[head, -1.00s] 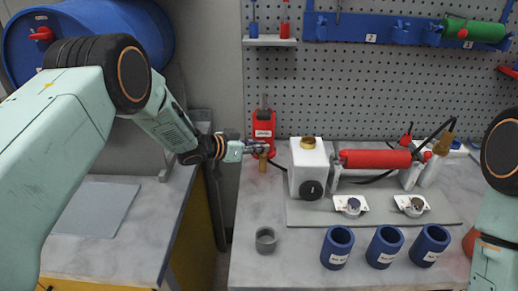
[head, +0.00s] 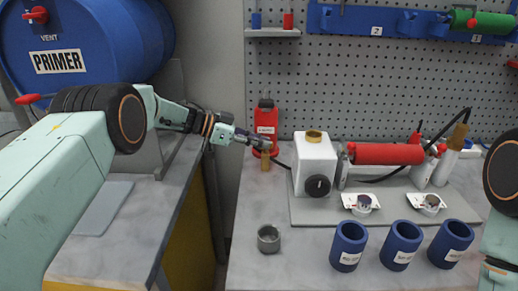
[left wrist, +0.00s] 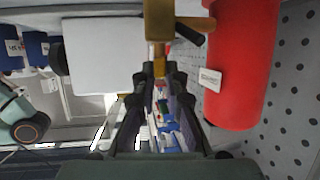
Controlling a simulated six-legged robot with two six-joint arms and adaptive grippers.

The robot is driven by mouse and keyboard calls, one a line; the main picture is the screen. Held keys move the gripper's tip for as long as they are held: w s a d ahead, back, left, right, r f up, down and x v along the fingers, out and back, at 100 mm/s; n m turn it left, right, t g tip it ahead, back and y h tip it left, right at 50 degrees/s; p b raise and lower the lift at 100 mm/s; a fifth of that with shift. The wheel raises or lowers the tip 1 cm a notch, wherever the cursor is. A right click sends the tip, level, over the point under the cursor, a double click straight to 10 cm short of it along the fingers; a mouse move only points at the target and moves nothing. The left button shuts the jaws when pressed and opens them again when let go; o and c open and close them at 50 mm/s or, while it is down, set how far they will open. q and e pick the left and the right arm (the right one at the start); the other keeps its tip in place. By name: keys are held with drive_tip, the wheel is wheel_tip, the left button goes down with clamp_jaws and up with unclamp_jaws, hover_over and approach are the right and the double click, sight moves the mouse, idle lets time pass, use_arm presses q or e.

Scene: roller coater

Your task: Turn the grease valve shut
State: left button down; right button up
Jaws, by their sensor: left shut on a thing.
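A small brass valve (head: 265,160) stands in front of a red canister (head: 266,122) with a pale label, at the back left of the bench. I take it to be the grease valve; its label is not readable. In the left wrist view, the brass valve (left wrist: 160,22) has a dark-tipped lever to its right, and the red canister (left wrist: 240,65) is beside it. My left gripper (head: 255,139) reaches in from the left at the valve. In the wrist view its fingers (left wrist: 159,68) are closed on the valve's brass stem. My right gripper is out of view.
A white box (head: 316,165) with a black knob stands close right of the valve. A blue PRIMER drum (head: 100,30) is at the left.

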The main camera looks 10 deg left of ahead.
use_arm(q)
drive_tip(key=shift+d+f+m+g+b, duration=0.15)
drive_tip(key=shift+m+g+b, duration=0.15)
drive_tip(key=shift+b, duration=0.1)
idle(0.3)
drive_tip(key=c, duration=1.4)
unclamp_jaws()
drive_tip(key=shift+w+d, duration=0.1)
drive_tip(key=shift+a, duration=0.2)
wheel_tip(320, 180, up, 10)
